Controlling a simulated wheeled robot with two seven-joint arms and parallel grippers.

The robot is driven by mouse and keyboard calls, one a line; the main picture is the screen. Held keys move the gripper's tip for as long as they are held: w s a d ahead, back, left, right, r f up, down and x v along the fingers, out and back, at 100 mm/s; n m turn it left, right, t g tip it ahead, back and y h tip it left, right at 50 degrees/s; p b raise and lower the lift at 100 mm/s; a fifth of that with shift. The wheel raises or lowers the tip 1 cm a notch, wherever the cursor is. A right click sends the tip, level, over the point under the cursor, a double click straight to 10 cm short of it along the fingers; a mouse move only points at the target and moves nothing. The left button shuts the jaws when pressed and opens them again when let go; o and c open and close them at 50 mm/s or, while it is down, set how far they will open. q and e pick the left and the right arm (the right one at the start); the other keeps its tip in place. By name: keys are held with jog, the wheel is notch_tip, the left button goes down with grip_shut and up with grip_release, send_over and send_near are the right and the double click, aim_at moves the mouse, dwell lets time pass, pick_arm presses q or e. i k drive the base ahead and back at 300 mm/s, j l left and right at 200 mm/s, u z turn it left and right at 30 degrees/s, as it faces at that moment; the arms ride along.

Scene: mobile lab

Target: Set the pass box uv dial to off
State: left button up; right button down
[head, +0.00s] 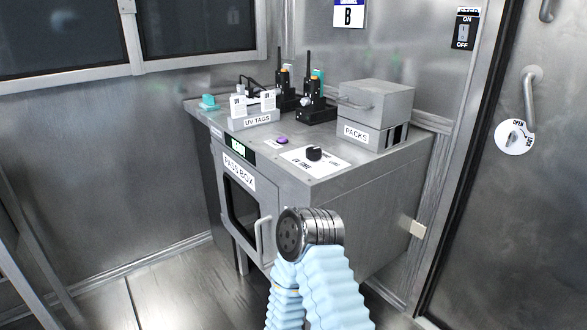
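The pass box (345,198) is a grey metal cabinet against the back wall, with a windowed front door (243,210) and a "PASS BOX" label. On its top, near the front edge, a black round dial (314,153) sits on a white plate (300,160) marked "UV TIME". The other markings and the dial's pointer are too small to read, so I cannot tell its setting. My arm, in a light-blue sleeve with a dark metal joint, rises from the bottom centre before the box. No gripper fingers show; neither gripper is in view.
A purple button (282,141) and a small green display (238,148) are near the dial. A "UV TAGS" holder (253,121), several black radios (316,108) and a "PACKS" box (375,115) stand behind. A door (510,200) is at right; floor (165,297) is clear at left.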

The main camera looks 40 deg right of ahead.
aim_at(313, 153)
jog(key=z, duration=1.35)
